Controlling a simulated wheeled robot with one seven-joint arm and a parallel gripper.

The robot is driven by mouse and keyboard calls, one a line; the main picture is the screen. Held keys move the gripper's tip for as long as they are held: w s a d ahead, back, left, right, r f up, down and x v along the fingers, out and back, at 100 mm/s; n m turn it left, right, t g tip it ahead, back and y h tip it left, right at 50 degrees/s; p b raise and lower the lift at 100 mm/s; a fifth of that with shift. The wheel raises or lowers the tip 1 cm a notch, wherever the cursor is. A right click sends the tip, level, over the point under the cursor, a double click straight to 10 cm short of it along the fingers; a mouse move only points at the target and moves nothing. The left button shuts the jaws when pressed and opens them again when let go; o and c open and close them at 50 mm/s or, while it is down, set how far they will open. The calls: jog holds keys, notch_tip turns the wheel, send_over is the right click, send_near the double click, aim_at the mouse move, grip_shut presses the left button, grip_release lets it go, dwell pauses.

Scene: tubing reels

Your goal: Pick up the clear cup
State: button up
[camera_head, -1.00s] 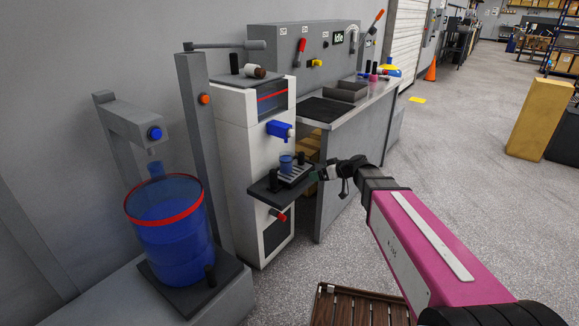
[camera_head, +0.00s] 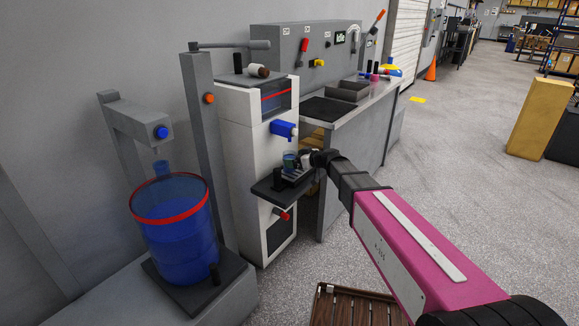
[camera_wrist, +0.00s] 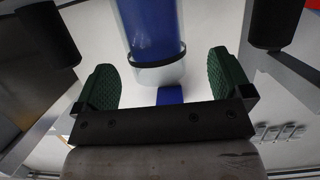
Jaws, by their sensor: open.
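The clear cup (camera_head: 289,160) stands on a dark shelf (camera_head: 268,189) at the front of the white dispenser, below its blue tap (camera_head: 284,129). In the wrist view the cup (camera_wrist: 152,40) shows blue inside, with a dark band near one end and a clear part beyond it. My gripper (camera_head: 307,160) is at the right side of the cup. Its green-padded fingers (camera_wrist: 163,78) are spread, with the near end of the cup showing in the gap between them and space on both sides. I cannot tell whether anything touches.
A large blue container with a red band (camera_head: 176,225) stands on the left. A red knob (camera_head: 284,214) sticks out below the shelf. A grey workbench (camera_head: 350,140) runs behind my arm. A brown slatted crate (camera_head: 350,308) is on the floor; the floor at right is mostly open.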

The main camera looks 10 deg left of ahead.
jog(key=x, duration=0.4)
jog(key=shift+w+d, duration=0.15)
jog(key=shift+w, duration=0.05)
jog(key=c, duration=1.1)
jog(key=shift+o, duration=0.2)
jog(key=shift+r, duration=0.1)
